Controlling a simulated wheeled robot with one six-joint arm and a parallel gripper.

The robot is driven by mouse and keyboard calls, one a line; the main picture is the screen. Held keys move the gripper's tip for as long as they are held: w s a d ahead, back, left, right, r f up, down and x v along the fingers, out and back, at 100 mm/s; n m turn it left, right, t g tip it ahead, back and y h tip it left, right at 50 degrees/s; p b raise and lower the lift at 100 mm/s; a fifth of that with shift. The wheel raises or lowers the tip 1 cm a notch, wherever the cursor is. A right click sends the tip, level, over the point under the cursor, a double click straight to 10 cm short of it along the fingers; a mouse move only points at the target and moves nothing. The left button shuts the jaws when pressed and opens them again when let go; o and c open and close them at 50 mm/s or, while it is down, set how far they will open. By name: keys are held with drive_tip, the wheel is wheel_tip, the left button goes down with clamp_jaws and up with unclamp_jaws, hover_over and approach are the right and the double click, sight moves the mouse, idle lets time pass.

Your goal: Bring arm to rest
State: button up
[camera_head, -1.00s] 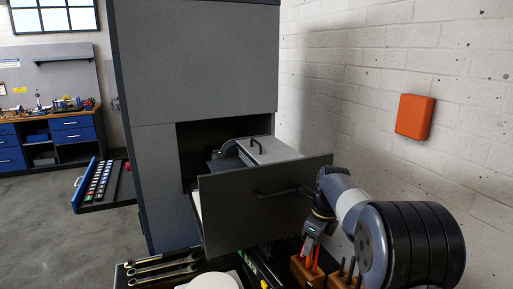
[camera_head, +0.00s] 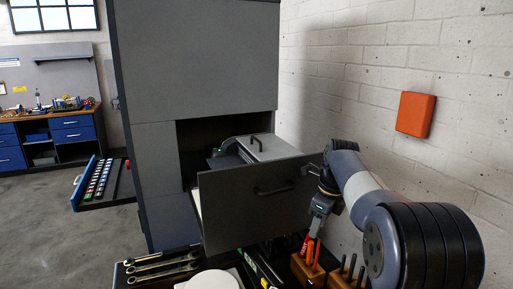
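My arm enters from the lower right and bends down toward my gripper (camera_head: 312,236). The gripper points down, in front of the right side of the open grey drawer (camera_head: 235,208). It is just above a wooden block (camera_head: 306,271) with red-orange handles standing in it. The fingertips overlap these handles in the picture, so I cannot tell whether the fingers are open, shut or touching a handle.
The drawer juts from a tall grey cabinet (camera_head: 200,65); a lidded box (camera_head: 268,148) shows behind its front. Wrenches (camera_head: 162,268) and a white round thing (camera_head: 212,281) lie at the bottom. An orange box (camera_head: 415,114) hangs on the right wall.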

sight(312, 242)
drive_tip(key=f, duration=0.4)
drive_tip(key=a+f, duration=0.1)
drive_tip(key=f, duration=0.2)
drive_tip(key=shift+w, duration=0.3)
wheel_tip(312, 242, up, 6)
drive_tip(key=p, duration=0.2)
drive_tip(key=shift+f+p, duration=0.25)
drive_tip(key=shift+p, duration=0.15)
wheel_tip(312, 242, up, 4)
drive_tip(key=p, duration=0.4)
drive_tip(key=shift+r, duration=0.25)
